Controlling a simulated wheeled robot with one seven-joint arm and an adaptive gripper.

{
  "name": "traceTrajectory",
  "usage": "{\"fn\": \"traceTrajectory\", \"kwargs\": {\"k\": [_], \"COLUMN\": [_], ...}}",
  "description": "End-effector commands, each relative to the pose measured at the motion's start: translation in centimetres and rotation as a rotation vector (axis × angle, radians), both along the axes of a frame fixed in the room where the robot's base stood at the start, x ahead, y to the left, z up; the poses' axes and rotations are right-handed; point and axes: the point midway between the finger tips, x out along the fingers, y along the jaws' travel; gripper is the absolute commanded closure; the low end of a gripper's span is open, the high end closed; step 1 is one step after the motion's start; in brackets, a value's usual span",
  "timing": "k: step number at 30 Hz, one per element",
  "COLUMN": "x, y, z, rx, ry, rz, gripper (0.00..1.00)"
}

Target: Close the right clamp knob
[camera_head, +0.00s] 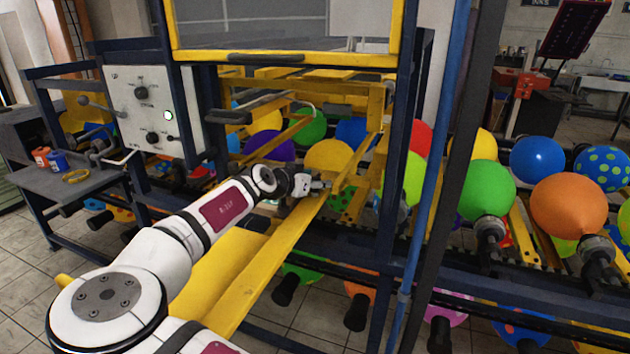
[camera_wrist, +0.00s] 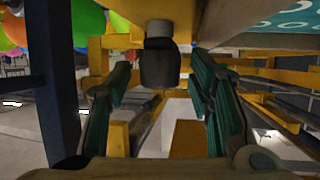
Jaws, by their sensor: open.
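My gripper (camera_head: 320,186) reaches in under the yellow-framed press, beside a long yellow beam (camera_head: 280,247). In the wrist view my gripper (camera_wrist: 160,88) is open, with one green-ribbed finger on each side. A dark, rounded knob (camera_wrist: 160,63) on a pale shaft stands between the fingers in the picture, nearer their tips. It looks like the clamp knob. A gap shows on both sides of it, and I see no contact. In the head view I cannot make out the knob at my gripper.
Yellow bars (camera_wrist: 282,73) cross close to the right finger. A dark blue post (camera_wrist: 55,80) stands at the left. A blue post (camera_head: 405,180) rises right of my arm. Balloons such as a green one (camera_head: 487,190) line the machine. A control panel (camera_head: 150,110) stands at the left.

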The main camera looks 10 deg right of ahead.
Motion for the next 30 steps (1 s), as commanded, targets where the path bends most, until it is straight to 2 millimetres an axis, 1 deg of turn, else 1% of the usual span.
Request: {"fn": "traceTrajectory", "kwargs": {"k": [10,11,12,14,15,16,17,25,30], "x": [0.24,0.24,0.23,0.23,0.23,0.23,0.22,0.09,-0.14], "y": [-0.2,-0.21,-0.2,-0.2,-0.21,-0.21,-0.21,-0.25,-0.33], "z": [-0.15,-0.15,-0.15,-0.15,-0.14,-0.14,-0.15,-0.04,0.15], "rx": [0.0,0.0,0.0,-0.001,-0.001,-0.001,-0.001,0.0,0.003], "ry": [0.0,0.0,0.0,0.001,0.001,0.001,0.001,0.001,0.001], "rz": [0.001,0.001,0.001,0.0,0.0,0.0,0.0,0.014,0.065], "gripper": [0.52,0.59,0.68,0.82,0.91,0.97,1.0,1.0,1.0]}}
